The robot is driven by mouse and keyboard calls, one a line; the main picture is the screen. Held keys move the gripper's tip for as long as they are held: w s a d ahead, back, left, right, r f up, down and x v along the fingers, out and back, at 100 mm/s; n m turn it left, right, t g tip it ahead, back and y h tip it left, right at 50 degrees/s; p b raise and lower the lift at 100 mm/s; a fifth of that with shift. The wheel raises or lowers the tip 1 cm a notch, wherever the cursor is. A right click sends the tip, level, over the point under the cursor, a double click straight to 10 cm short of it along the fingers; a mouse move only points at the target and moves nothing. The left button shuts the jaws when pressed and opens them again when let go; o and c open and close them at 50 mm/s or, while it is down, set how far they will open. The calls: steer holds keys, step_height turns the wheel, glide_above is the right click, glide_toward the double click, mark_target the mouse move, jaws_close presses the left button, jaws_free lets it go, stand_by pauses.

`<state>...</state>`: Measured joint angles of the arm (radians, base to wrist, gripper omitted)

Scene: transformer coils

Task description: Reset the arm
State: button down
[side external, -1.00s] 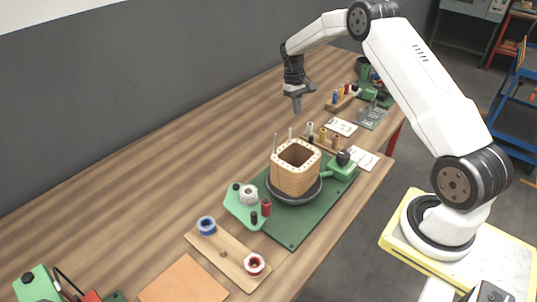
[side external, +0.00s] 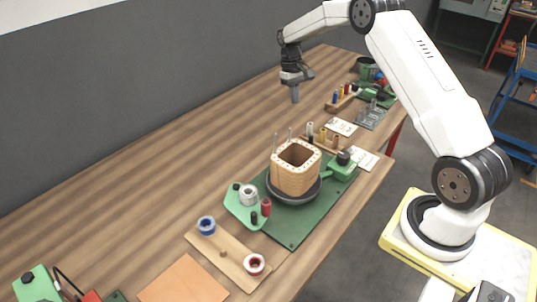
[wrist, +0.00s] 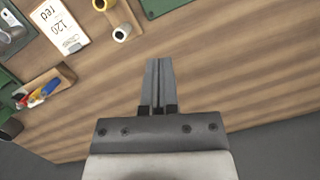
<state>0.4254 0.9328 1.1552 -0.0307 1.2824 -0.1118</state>
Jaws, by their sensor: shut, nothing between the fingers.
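My gripper (side external: 295,97) hangs above the far part of the wooden table, pointing down, with its fingers together and nothing between them. In the wrist view the two grey fingers (wrist: 158,68) lie side by side over bare wood. The coil form (side external: 296,167), a tan square tube, stands on a round black base on the green fixture plate (side external: 292,236), in front of and below my gripper, clear of it.
A board with a blue spool (side external: 206,225) and a red spool (side external: 254,265) lies at the front. A rack of coloured tools (side external: 341,98) and a green device (side external: 376,93) stand at the back right.

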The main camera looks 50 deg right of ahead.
steer(key=s+a+r+n+t, duration=0.2)
steer(key=s+a+t, duration=0.3)
steer(key=s+a, duration=1.6)
steer(key=shift+a+r+n+h, duration=0.2)
steer(key=shift+a+n+h, duration=0.2)
steer(key=shift+a+n, duration=0.45)
